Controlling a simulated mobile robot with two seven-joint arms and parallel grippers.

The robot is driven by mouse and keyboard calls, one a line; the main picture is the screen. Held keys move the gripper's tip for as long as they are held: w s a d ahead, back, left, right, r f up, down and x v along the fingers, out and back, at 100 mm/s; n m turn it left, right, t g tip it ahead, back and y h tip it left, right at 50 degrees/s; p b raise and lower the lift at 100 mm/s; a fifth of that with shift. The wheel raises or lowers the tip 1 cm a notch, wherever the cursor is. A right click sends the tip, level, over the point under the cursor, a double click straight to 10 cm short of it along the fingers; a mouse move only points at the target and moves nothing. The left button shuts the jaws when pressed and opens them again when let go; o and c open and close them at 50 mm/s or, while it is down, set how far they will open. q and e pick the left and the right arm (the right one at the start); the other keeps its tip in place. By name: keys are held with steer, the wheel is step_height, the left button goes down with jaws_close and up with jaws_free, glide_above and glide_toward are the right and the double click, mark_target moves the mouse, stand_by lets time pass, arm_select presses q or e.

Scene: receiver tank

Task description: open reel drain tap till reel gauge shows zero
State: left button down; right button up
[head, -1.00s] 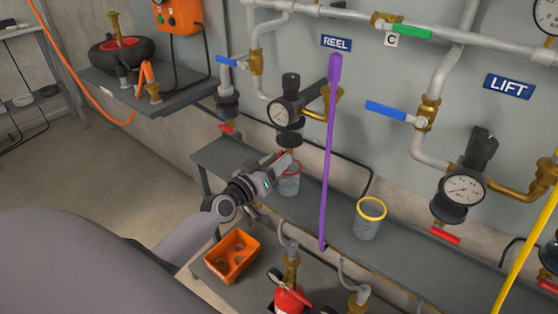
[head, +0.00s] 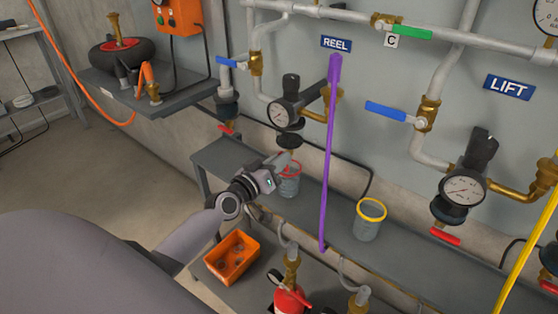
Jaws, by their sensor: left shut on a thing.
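The reel gauge (head: 280,115) is a white dial on a black body, left of the purple hose and below the REEL label (head: 336,43). Its needle is too small to read. The reel drain tap is under the black bowl (head: 289,140) beneath the gauge, and its handle is hidden by my fingers. My left gripper (head: 282,168) is at that spot, shut, apparently on the tap handle. A clear cup with a red rim (head: 290,186) stands on the shelf just behind and below the fingers. My right gripper is not in view.
A purple hose (head: 328,165) hangs close to the right of the gripper. A yellow-rimmed cup (head: 369,222) stands on the grey shelf (head: 420,252). An orange bin (head: 232,256) and a red extinguisher (head: 291,300) are below. The LIFT gauge (head: 462,189) is at right.

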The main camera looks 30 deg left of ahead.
arm_select(q)
steer(key=n, duration=1.3)
steer(key=shift+d+r, duration=0.1)
steer(key=shift+r, duration=0.1)
stand_by(0.4)
steer(key=c, duration=1.2)
jaws_free()
steer(key=shift+r, duration=0.1)
